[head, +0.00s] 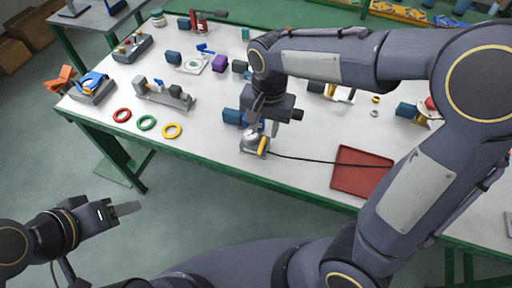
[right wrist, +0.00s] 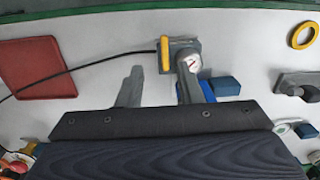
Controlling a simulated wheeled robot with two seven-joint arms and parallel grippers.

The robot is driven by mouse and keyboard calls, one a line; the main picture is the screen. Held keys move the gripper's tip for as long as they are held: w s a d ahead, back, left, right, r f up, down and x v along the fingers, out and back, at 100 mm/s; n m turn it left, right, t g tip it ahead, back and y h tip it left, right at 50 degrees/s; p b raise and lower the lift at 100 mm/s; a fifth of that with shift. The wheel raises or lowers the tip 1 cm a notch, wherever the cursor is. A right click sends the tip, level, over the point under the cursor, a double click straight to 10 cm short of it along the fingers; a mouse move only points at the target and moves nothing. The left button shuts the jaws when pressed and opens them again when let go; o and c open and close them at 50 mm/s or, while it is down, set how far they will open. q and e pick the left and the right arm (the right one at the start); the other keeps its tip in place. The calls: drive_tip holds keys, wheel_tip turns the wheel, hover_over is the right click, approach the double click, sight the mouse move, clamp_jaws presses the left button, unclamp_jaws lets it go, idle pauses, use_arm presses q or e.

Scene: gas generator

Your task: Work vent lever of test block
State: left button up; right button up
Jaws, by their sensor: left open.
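The test block (head: 248,150) is a small grey block near the front edge of the table. It carries a round white gauge (head: 251,136) and a yellow lever (head: 262,146), and a black cable runs from it. My right gripper (head: 263,128) is open and empty, fingers pointing down close to the block; contact cannot be told. My left gripper (head: 128,209) is open and empty, off the table at lower left.
A red tray (head: 361,171) lies right of the block, with the cable reaching it. A blue block (head: 231,116) stands just behind the test block. Yellow (head: 172,131), green (head: 147,123) and red (head: 122,115) rings lie to the left. Table is clear between rings and block.

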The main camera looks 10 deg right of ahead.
sight(260, 149)
drive_tip(key=shift+w+a+f, duration=0.2)
drive_tip(key=shift+a+f, duration=0.1)
drive_tip(key=shift+a, duration=0.15)
drive_tip(key=shift+f, duration=0.25)
wheel_tip(260, 149, down, 7)
drive_tip(key=shift+f, duration=0.1)
clamp_jaws()
